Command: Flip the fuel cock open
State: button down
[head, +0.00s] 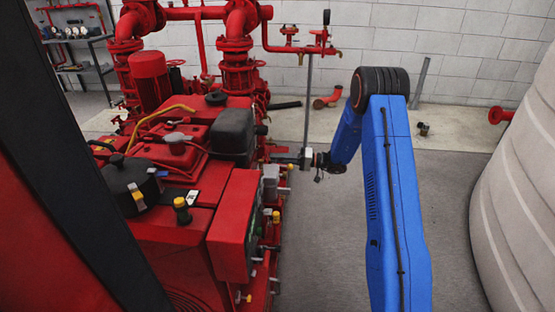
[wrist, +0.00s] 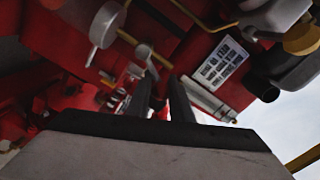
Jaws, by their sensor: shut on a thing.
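My gripper (head: 290,160) reaches in from the right against the side of the red engine (head: 205,205), at the end of my blue arm. In the wrist view its two dark fingers (wrist: 161,88) point into the engine with a narrow gap between them. They are shut on a small part that appears to be the fuel cock's handle. That part is mostly hidden by the fingers, so I cannot tell its angle. A small pale fitting (wrist: 142,54) and a brass-coloured pipe (wrist: 128,38) show just beyond the fingertips.
A white label plate (wrist: 222,62) and a dark cylinder (wrist: 262,88) are close to the right of the fingers. A red control box (head: 233,225) stands in front of the gripper. A pale ribbed tank (head: 520,190) stands at the right. The grey floor (head: 325,250) between is clear.

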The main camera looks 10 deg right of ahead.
dwell(0.3)
jog(key=c, duration=1.6)
grip_release()
jog(key=shift+d, duration=0.15)
jog(key=v, duration=1.7)
jog(key=shift+s, duration=0.1)
jog(key=shift+o, duration=0.2)
jog(key=shift+d, duration=0.1)
